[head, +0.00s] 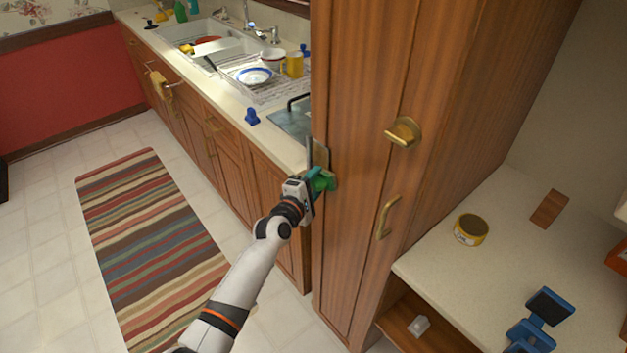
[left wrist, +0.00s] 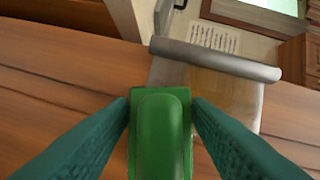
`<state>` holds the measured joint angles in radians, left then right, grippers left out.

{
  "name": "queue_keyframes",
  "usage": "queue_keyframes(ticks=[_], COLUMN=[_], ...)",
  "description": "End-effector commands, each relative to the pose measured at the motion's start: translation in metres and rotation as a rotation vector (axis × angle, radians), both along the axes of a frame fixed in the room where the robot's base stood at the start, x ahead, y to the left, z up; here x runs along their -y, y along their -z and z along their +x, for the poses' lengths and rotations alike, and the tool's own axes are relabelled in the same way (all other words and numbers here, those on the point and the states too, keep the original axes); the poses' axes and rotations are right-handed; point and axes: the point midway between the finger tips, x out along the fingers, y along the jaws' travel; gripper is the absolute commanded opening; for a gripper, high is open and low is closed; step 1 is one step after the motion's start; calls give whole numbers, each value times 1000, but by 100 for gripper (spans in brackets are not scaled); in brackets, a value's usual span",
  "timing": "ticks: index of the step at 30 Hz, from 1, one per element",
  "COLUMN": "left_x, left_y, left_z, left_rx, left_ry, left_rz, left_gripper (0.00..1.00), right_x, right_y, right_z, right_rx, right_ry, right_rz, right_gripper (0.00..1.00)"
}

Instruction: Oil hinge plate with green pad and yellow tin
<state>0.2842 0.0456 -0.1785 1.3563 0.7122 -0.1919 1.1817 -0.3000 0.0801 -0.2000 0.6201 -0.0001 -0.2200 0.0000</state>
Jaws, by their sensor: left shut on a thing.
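My left gripper (head: 318,180) is shut on a green pad (head: 327,183) beside the edge of the tall wooden cabinet. In the left wrist view the pad (left wrist: 160,140) sits between the two teal fingers, against or just in front of the hinge plate. The yellow tin (head: 470,229) stands upright on the right-hand counter. My right gripper is not in view.
The tall cabinet (head: 435,90) has a brass knob (head: 404,132) and a brass handle (head: 386,216). A blue stand (head: 540,318) and a brown wooden block (head: 549,209) are on the right counter. A sink and dish rack (head: 270,85) lie behind; a striped rug covers the floor.

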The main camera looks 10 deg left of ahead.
Motion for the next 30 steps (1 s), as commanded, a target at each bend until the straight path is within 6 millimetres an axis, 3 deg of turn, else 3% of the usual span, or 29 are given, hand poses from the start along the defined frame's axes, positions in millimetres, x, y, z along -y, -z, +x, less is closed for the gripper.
queue_keyframes(ticks=[30], left_x=[-54], left_y=[0], left_z=[43], left_rx=[3], left_ry=[-1], left_rz=[0], left_gripper=[27], right_x=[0], right_y=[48], right_z=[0], right_rx=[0], right_ry=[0], right_rz=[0], right_gripper=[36])
